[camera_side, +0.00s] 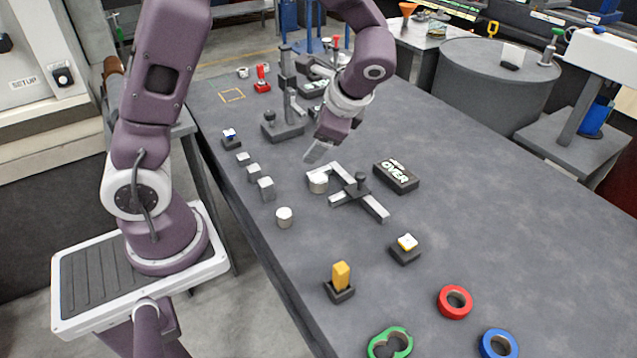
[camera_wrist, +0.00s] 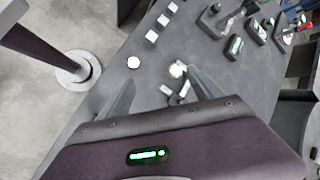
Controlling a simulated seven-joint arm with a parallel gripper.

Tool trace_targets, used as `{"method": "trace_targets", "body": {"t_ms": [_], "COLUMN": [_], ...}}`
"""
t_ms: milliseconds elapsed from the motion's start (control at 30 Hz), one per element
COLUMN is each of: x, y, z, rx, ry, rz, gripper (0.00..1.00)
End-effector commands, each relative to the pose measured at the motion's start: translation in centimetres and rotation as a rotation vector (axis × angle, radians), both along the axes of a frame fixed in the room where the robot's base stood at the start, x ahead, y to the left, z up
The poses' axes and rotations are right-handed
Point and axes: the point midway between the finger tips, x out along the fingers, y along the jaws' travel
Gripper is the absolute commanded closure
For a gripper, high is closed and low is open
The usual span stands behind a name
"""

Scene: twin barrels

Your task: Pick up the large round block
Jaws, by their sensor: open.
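The large round block (camera_side: 318,183) is a pale, short cylinder beside the left end of a grey cross-shaped fixture (camera_side: 375,208). In the wrist view it appears as a pale round top (camera_wrist: 177,71) close to the right finger. A smaller round block (camera_side: 284,218) stands apart, nearer the table's left edge; it also shows in the wrist view (camera_wrist: 133,62). My gripper (camera_side: 318,153) is open and empty, above and behind the large round block in the side view. In the wrist view its two fingers (camera_wrist: 160,88) are spread wide.
Several grey square blocks (camera_side: 266,188) line the left side. A black "OVER" box (camera_side: 396,175) lies right of the fixture. A yellow block (camera_side: 341,275) stands on a dark base, with red (camera_side: 455,289) and blue rings (camera_side: 485,345) nearby.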

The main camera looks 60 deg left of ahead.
Motion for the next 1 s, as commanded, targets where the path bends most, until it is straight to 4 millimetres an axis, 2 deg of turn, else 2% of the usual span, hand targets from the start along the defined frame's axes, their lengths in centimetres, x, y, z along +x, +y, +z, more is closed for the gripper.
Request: {"method": "trace_targets", "body": {"t_ms": [33,167,200,300,400,567,900,1000], "x": [1.6,5.2,6.0,7.3,7.8,8.0,8.5,8.7], "y": [1.0,3.6,4.3,5.7,6.4,7.2,12.1,13.0], "z": [-3.0,-10.6,-13.1,-18.2,-21.1,-22.9,-25.6,-25.9], "rx": [0.080,0.296,0.356,0.482,0.552,0.589,0.586,0.585], "ry": [0.095,0.318,0.384,0.517,0.593,0.632,0.633,0.632], "rz": [-0.081,-0.322,-0.399,-0.569,-0.670,-0.728,-0.725,-0.727], "gripper": [0.25,0.25,0.25,0.25,0.25,0.25,0.25,0.25]}}
